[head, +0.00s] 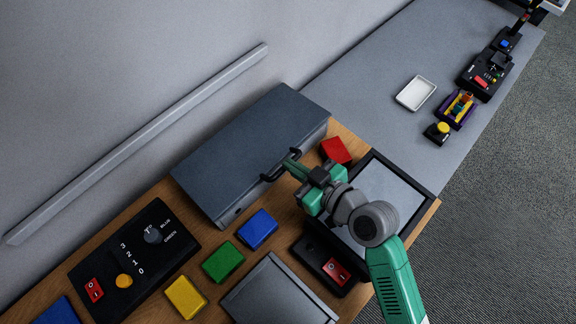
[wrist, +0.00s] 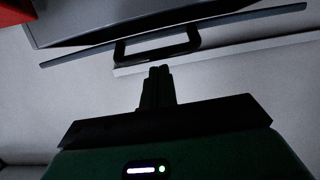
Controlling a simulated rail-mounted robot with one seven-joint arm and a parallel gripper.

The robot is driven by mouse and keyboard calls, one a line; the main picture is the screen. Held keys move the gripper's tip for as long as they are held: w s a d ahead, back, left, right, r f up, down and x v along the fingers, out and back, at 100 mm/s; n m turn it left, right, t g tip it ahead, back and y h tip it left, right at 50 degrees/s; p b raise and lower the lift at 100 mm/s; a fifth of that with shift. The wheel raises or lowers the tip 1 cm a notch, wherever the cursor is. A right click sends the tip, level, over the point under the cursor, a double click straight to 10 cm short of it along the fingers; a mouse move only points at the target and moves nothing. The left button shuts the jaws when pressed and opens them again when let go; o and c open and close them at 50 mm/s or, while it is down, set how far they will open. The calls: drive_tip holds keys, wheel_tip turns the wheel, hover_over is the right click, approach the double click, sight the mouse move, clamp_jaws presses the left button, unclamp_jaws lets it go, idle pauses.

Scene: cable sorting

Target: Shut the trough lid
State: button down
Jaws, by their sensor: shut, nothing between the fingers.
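The trough is a long dark grey box against the wall, topped by a broad flat dark grey lid (head: 245,140). A black bar handle (head: 268,177) stands out from its front side; it also shows in the wrist view (wrist: 190,40). I cannot tell the lid's exact angle or whether a gap is left under it. My gripper (head: 290,164) is at the handle in the head view. In the wrist view its fingers (wrist: 160,74) are together and empty, with tips close to the handle bar. Whether they touch it is unclear.
A red block (head: 335,150) lies right of the trough. Blue (head: 257,229), green (head: 223,261) and yellow (head: 186,297) blocks lie in front, beside a black control panel (head: 135,262). A black-framed tray (head: 428,195) lies under my arm. A grey rail (head: 140,140) runs along the wall.

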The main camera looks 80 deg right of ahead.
drive_tip(key=shift+f, duration=0.25)
idle(0.3)
drive_tip(key=s+a+b, duration=0.1)
drive_tip(key=s, duration=0.1)
drive_tip(key=s+a+b, duration=0.1)
drive_tip(key=s+a, duration=0.1)
drive_tip(key=s, duration=0.1)
drive_tip(key=s+a+b, duration=0.1)
drive_tip(key=s+a, duration=0.1)
drive_tip(key=shift+s, duration=0.35)
drive_tip(key=shift+s+a+r+b, duration=0.2)
drive_tip(key=shift+s+r+b, duration=0.1)
drive_tip(key=shift+s, duration=0.15)
